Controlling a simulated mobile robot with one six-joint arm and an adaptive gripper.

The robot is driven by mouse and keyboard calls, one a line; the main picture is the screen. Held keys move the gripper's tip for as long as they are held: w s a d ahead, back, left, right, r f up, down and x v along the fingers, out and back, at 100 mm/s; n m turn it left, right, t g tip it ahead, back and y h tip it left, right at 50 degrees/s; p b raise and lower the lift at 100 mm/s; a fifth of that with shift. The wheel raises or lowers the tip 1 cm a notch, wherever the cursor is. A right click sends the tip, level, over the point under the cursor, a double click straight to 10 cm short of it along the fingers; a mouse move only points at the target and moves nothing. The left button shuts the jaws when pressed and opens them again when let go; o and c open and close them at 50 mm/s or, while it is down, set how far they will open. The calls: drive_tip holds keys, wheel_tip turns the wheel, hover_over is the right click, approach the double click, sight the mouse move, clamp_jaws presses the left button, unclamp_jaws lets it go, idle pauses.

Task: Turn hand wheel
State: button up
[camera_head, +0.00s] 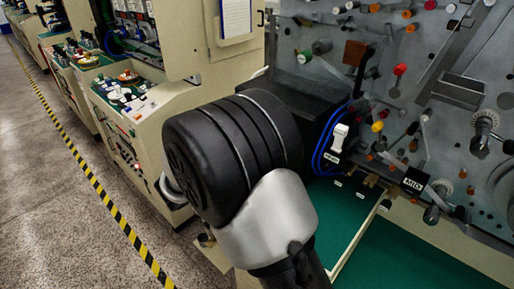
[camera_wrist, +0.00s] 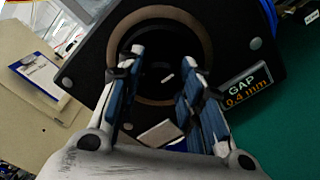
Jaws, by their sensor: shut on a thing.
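The hand wheel (camera_wrist: 160,58) shows in the wrist view as a dark round part inside a tan ring on a black panel (camera_wrist: 225,50). Its outline is hard to make out in the dark. My gripper (camera_wrist: 160,98) has its two blue-padded fingers on either side of the wheel and is shut on it. A small pale mark shows between the fingers. In the head view my own arm hides the wheel and the gripper; only part of the black housing (camera_head: 305,106) shows behind it.
A "GAP 0.4 mm" label (camera_wrist: 247,90) sits on the panel right of my fingers. In the head view, a machine face with several knobs and spindles (camera_head: 483,125) stands to the right, above a green work surface (camera_head: 400,262). Floor (camera_head: 50,190) is clear at left.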

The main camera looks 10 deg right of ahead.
drive_tip(key=shift+m+b, duration=1)
drive_tip(key=shift+b, duration=0.2)
drive_tip(key=o, duration=1.1)
drive_tip(key=shift+c, duration=0.2)
drive_tip(key=v, duration=1.2)
drive_tip(key=shift+d, duration=0.1)
